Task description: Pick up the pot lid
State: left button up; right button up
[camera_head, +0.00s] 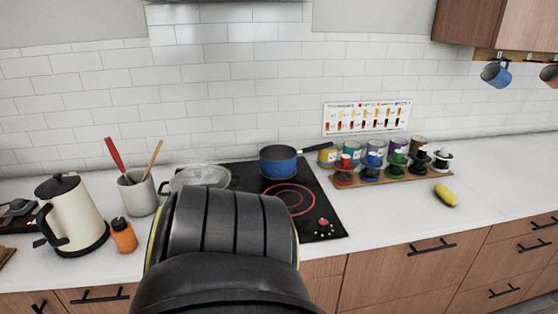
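A clear, pale round lid-like thing (203,175), which looks like the glass pot lid, lies at the back left edge of the black cooktop (326,224). Dark handle-like parts show at its left and right sides. I cannot tell whether it rests on a pot or lies directly on the surface. Its front is hidden by a large dark arm part of mine, which fills the lower middle of the view. A blue pot (278,167) with a long black handle stands at the back of the cooktop. Neither of my grippers shows.
A cream kettle (70,212), an orange bottle (124,237) and a utensil crock (139,195) stand left of the cooktop. A wooden rack (392,182) with several coloured cups and capsules stands to its right. A yellow fruit (445,194) lies farther right, with clear counter around it.

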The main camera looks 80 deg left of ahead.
aim_at(176, 183)
jog(key=k, duration=0.3)
jog(key=u, duration=2.8)
jog(key=i, duration=0.25)
jog(key=u, duration=0.2)
